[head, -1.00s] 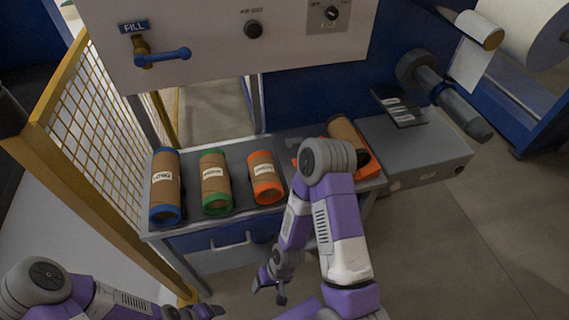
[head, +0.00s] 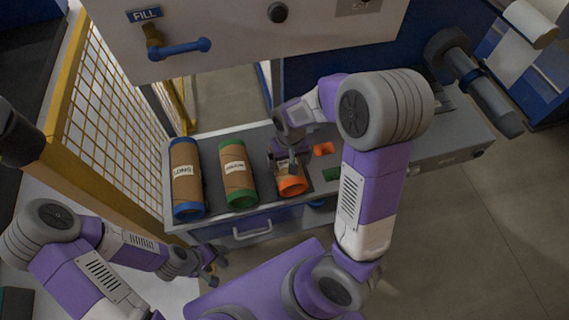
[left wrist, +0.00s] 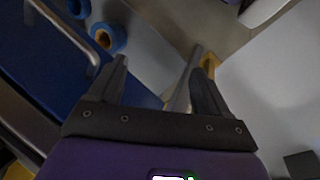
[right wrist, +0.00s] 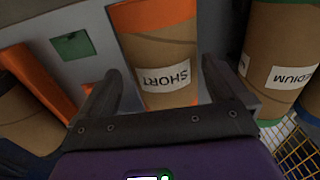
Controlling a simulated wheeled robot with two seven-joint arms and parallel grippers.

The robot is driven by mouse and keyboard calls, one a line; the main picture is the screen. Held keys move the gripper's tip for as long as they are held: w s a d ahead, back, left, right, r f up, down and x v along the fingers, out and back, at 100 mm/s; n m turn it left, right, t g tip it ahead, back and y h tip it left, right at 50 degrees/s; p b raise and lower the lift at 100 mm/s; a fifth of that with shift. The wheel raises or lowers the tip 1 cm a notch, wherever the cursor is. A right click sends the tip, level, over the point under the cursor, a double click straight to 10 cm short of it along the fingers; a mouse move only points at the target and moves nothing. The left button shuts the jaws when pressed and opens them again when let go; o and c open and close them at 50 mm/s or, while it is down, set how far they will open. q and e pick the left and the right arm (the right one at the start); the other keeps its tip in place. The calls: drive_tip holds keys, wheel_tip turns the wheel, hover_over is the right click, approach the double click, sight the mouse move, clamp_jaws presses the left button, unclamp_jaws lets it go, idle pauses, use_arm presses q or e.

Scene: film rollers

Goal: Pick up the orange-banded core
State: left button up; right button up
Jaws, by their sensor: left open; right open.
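The orange-banded core (head: 292,186) is brown cardboard and lies on the grey bench, partly hidden by my right gripper (head: 290,160). In the right wrist view the core (right wrist: 160,62) shows its "SHORT" label and orange bands. It lies ahead of and partly between the fingers of my right gripper (right wrist: 155,90), which is open; I cannot tell whether they touch it. My left gripper (head: 214,268) is open and empty in front of the bench, away from the core; its fingers also show in the left wrist view (left wrist: 160,90).
A green-banded core (head: 237,175) lies left of the orange one, and a blue-banded core (head: 187,178) further left. Orange (head: 323,149) and green (head: 332,174) patches show to the right. A yellow mesh fence (head: 100,120) borders the left side. A FILL lever (head: 180,48) overhangs behind.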

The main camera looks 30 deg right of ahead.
drive_tip(key=f, duration=0.2)
drive_tip(key=f+b, duration=0.1)
drive_tip(key=f, duration=0.3)
drive_tip(key=shift+w+a+f+b, duration=0.1)
drive_tip(key=shift+w+f+b, duration=0.15)
drive_tip(key=shift+b, duration=0.15)
drive_tip(key=shift+r, duration=0.1)
drive_tip(key=shift+c, duration=0.5)
drive_tip(key=c, duration=0.8)
